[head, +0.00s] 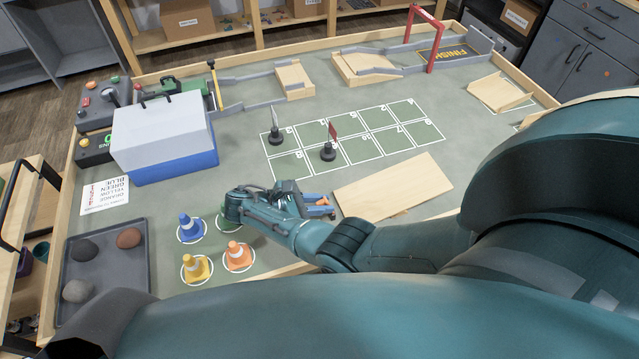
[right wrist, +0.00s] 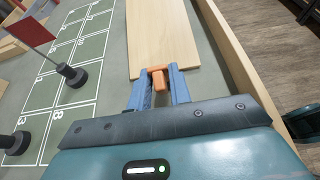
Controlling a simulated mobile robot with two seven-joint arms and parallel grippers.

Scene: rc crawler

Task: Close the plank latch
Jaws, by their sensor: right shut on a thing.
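The pale wooden plank (head: 395,187) lies flat on the grey-green table at the front middle. It also shows at the top of the right wrist view (right wrist: 162,35). My right gripper (head: 320,206) is at the plank's left end in the head view. In the right wrist view its blue fingers (right wrist: 158,88) are shut on a small orange latch (right wrist: 157,74) at the plank's near edge. The fingers partly hide the latch, so I cannot tell its exact angle. My left gripper is not in view.
Blue, yellow and orange cones (head: 239,256) stand left of my right gripper. A grey tray (head: 143,262) with rocks is further left. A white and blue box (head: 165,135) is behind. Small flags stand on the numbered grid (head: 390,139). A wooden rim (right wrist: 235,60) edges the table.

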